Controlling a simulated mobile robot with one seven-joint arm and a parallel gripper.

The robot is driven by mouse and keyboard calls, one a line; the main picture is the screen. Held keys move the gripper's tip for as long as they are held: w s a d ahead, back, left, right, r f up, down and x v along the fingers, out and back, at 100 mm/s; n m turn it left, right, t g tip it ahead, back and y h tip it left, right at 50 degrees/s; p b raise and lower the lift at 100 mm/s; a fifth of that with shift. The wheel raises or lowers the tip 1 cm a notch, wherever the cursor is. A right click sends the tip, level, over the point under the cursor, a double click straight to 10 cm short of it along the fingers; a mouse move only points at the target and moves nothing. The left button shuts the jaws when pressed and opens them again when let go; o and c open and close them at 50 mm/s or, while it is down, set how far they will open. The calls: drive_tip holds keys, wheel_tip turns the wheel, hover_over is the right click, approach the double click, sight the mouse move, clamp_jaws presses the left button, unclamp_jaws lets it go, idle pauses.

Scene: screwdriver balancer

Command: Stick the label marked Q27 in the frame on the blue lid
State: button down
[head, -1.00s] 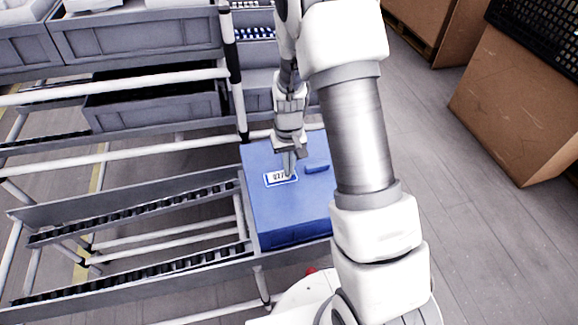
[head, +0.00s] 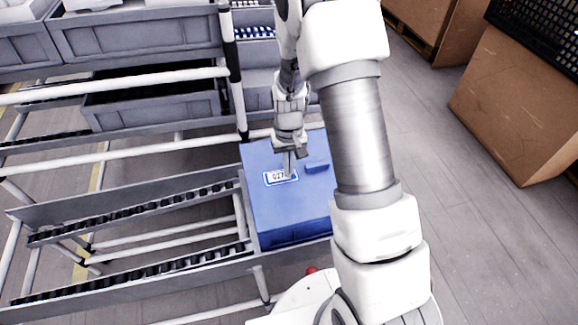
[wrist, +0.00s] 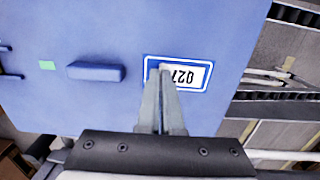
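The blue lid (head: 290,212) lies flat and shows large in the wrist view (wrist: 105,105). The frame (head: 266,183) is a white-and-blue outlined rectangle on the lid; it also shows in the wrist view (wrist: 209,76). The label marked Q27 (head: 278,177) lies inside the frame and reads upside down in the wrist view (wrist: 190,77). My gripper (head: 288,174) points down at the label. Its fingers are together in the wrist view (wrist: 164,72), with their tips over one end of the label. They hide that end, and I cannot tell whether the tips touch it.
A raised blue handle block (wrist: 95,71) and a small green patch (wrist: 47,65) are on the lid beside the frame. Roller rails (head: 140,205) run to the left. Grey bins (head: 150,105) stand behind. A cardboard box (head: 520,110) stands at the right.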

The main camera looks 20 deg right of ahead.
drive_tip(key=c, duration=1)
unclamp_jaws()
wheel_tip(320, 180, up, 17)
drive_tip(key=p, duration=0.3)
drive_tip(key=shift+w+r, duration=0.2)
drive_tip(key=shift+w, duration=0.15)
drive_tip(key=s+r+t+p, duration=0.6)
drive_tip(key=s+r, duration=1.5)
drive_tip(key=r, duration=0.1)
drive_tip(key=shift+r+p, duration=0.25)
drive_tip(key=shift+p, duration=0.05)
